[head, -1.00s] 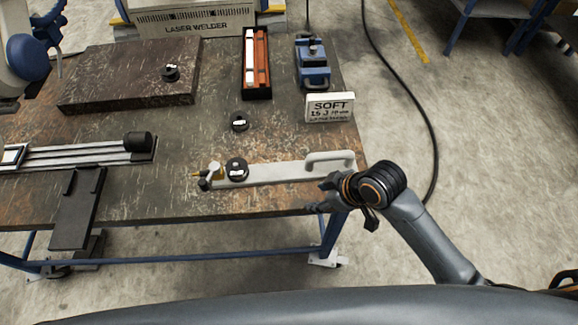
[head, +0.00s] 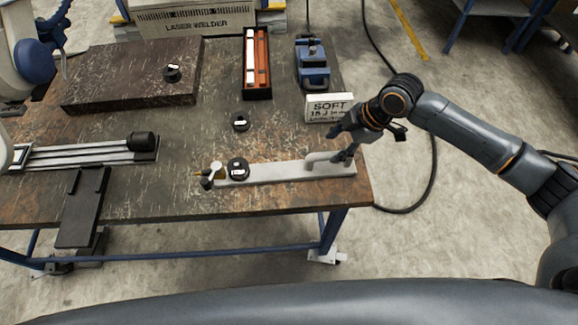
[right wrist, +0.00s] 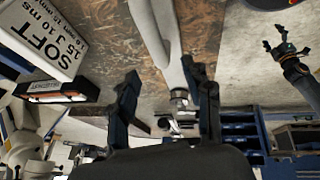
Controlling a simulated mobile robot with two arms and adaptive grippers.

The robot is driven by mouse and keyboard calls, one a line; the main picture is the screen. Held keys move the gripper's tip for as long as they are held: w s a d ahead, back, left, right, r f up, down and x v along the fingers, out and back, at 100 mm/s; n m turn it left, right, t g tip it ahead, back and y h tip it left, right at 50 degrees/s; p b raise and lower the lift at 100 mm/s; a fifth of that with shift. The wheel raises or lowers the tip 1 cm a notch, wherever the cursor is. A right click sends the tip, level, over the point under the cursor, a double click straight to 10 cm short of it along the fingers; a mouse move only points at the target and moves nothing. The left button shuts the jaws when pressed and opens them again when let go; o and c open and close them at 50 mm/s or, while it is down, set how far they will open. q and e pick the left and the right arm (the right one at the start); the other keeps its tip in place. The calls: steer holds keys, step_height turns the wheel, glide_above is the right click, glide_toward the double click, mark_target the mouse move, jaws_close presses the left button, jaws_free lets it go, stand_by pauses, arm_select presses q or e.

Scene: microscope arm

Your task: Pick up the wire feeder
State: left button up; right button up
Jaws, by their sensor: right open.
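The wire feeder looks to be the long pale grey bar (head: 275,174) near the table's front right edge. It has a raised loop handle (head: 322,158) at its right end and a black spool (head: 238,169) and small tip at its left. My right gripper (head: 341,145) is open and empty, at the handle's right end. In the right wrist view the pale handle (right wrist: 167,35) runs between and beyond the spread fingers (right wrist: 166,90); contact cannot be told. Another dark gripper (right wrist: 280,42), apparently my left, shows small there; the head view does not show it.
A white SOFT sign (head: 329,107) stands close behind my right gripper. A dark slab (head: 130,75) and a rail (head: 80,152) occupy the left.

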mark_target(322, 154)
steer(key=x, duration=0.3)
steer(key=shift+f, duration=0.1)
steer(key=shift+w+a+f+p, duration=0.1)
steer(key=shift+a+f+p, duration=0.2)
steer(key=shift+f+p, duration=0.3)
steer(key=p+x, duration=0.1)
steer(key=x, duration=0.3)
steer(key=shift+w, duration=0.1)
steer(key=shift+d, duration=0.1)
jaws_close()
steer(key=shift+w+r, duration=0.1)
